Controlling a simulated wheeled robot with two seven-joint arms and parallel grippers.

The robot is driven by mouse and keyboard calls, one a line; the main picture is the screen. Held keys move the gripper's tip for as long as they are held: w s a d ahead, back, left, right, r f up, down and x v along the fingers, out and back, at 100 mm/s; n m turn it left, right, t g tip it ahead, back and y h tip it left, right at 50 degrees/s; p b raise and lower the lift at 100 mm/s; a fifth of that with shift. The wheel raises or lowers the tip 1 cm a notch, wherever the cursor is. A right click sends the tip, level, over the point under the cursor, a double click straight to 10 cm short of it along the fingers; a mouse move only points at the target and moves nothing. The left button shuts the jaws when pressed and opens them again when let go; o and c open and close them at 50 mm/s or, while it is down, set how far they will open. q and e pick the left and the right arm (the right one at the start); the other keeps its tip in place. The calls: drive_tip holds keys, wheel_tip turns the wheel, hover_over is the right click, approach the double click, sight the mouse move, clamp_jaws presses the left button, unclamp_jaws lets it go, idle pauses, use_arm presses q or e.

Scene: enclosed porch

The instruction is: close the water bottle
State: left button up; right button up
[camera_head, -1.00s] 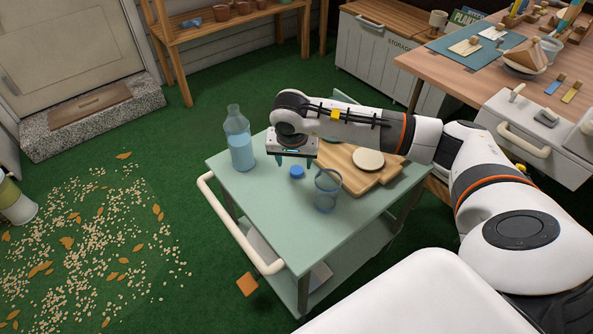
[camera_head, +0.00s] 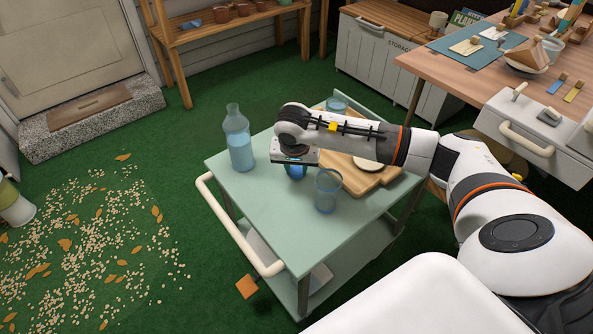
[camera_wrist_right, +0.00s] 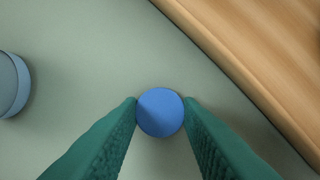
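The water bottle (camera_head: 240,140) stands upright at the left back of the green cart, clear with blue water inside and no cap on its neck. A small round blue cap (camera_wrist_right: 160,112) is between the dark green fingers of my right gripper (camera_wrist_right: 160,108), one finger against each side. In the head view the right gripper (camera_head: 295,172) points down at the cart top, right of the bottle, and partly hides the cap. Whether the cap is still resting on the cart cannot be told. My left gripper is not in view.
The cart (camera_head: 262,215) also holds a clear glass (camera_head: 327,190) just in front of the right gripper and a wooden board (camera_head: 375,180) with a pale round item (camera_head: 366,163). Another blue-tinted container (camera_head: 337,105) stands at the back. The cart's front left is clear.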

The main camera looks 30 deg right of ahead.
sight(295, 172)
wheel_tip(295, 172, up, 3)
drive_tip(key=shift+w+f+p, duration=0.1)
drive_tip(key=shift+p, duration=0.25)
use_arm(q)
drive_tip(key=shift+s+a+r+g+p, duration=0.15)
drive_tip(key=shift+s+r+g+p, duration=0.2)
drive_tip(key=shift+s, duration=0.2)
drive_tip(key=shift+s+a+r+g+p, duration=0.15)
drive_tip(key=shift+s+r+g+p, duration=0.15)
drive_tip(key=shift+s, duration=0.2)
use_arm(e)
wheel_tip(295, 172, up, 7)
drive_tip(key=shift+r, duration=0.15)
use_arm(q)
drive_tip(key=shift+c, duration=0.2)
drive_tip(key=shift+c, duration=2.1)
use_arm(e)
drive_tip(key=s+a+r+n, duration=0.1)
drive_tip(key=s+a+n, duration=0.1)
drive_tip(key=a, duration=0.2)
drive_tip(key=s+a+r+n+y, duration=0.1)
drive_tip(key=s+a+n, duration=0.1)
drive_tip(key=a+n, duration=0.1)
drive_tip(key=s+a+r+n+y, duration=0.1)
drive_tip(key=s+a+r+n, duration=0.1)
drive_tip(key=a, duration=0.4)
drive_tip(key=shift+s+r+n+t, duration=0.1)
drive_tip(key=shift+s+n+t, duration=0.3)
drive_tip(key=shift+s+n, duration=0.1)
